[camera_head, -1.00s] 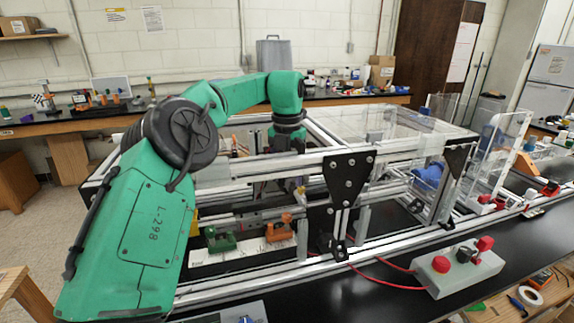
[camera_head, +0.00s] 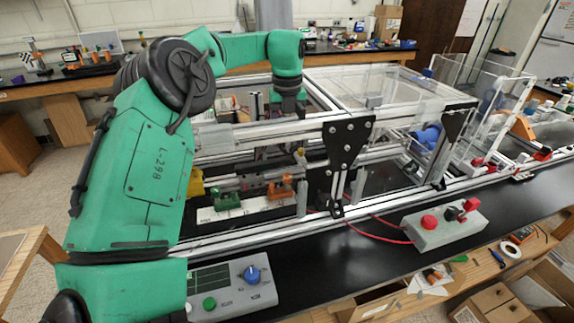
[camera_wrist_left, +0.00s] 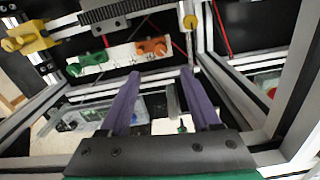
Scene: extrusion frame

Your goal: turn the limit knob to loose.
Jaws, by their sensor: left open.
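A grey control box (camera_head: 232,287) with a dark screen, a green button (camera_head: 209,303) and a blue knob (camera_head: 252,274) sits on the black bench near the front. The blue knob may be the limit knob, but its labels are too small to read. My left arm reaches over the extrusion frame (camera_head: 270,134), with its wrist pointing down inside it. In the left wrist view my left gripper (camera_wrist_left: 160,75) has two purple fingers spread apart with nothing between them. Its fingers are hidden in the head view. My right gripper is not in view.
A white strip (camera_head: 240,210) with green and orange clamps (camera_head: 280,187) lies in the frame. A yellow part (camera_head: 196,186) is left of it. A grey box with a red button (camera_head: 429,222) stands at right with red cables. Black bench top between the boxes is clear.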

